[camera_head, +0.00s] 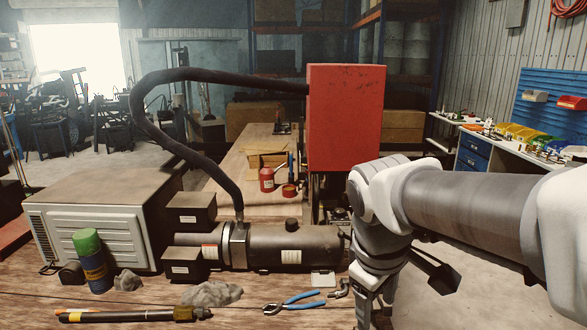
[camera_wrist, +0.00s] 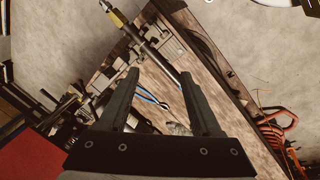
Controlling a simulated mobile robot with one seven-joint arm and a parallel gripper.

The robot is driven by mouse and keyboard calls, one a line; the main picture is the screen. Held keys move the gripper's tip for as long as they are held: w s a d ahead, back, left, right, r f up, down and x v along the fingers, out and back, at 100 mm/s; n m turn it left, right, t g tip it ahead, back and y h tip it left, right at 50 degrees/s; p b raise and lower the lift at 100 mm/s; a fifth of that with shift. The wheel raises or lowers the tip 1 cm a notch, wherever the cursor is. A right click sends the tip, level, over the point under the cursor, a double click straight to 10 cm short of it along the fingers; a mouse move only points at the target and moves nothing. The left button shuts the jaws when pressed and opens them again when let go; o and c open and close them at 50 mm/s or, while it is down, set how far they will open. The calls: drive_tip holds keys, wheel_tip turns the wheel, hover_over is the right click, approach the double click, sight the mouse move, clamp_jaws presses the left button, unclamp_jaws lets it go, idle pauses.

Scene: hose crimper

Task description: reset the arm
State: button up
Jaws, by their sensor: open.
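My gripper (camera_wrist: 159,75) shows in the wrist view with its two dark fingers spread apart and nothing between them. It hangs over the wooden workbench, apart from the things on it. The blue-handled pliers (camera_wrist: 150,97) show beyond and between the fingers. In the head view my white and grey arm reaches in from the right, bends at an elbow and points down at the bench's right end. The fingers are not clear in that view. The crimper's red box (camera_head: 346,115) stands just behind the arm, and a black hose (camera_head: 160,125) loops from it to a dark cylinder (camera_head: 275,247).
On the bench lie blue-handled pliers (camera_head: 292,302), a grey rag (camera_head: 212,294), a long dark tool (camera_head: 130,315) and a green-capped can (camera_head: 92,262). A beige metal box (camera_head: 100,237) stands at the left. A side bench (camera_head: 500,145) with bins is at the far right.

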drive_tip(key=s+d+m+t+y, duration=0.1)
drive_tip(key=s+m+t, duration=0.2)
drive_tip(key=s+m, duration=0.5)
drive_tip(key=shift+s+d+y, duration=0.15)
drive_tip(key=shift+s+y, duration=0.15)
drive_tip(key=shift+s, duration=0.15)
drive_tip(key=shift+r, duration=0.15)
idle(0.6)
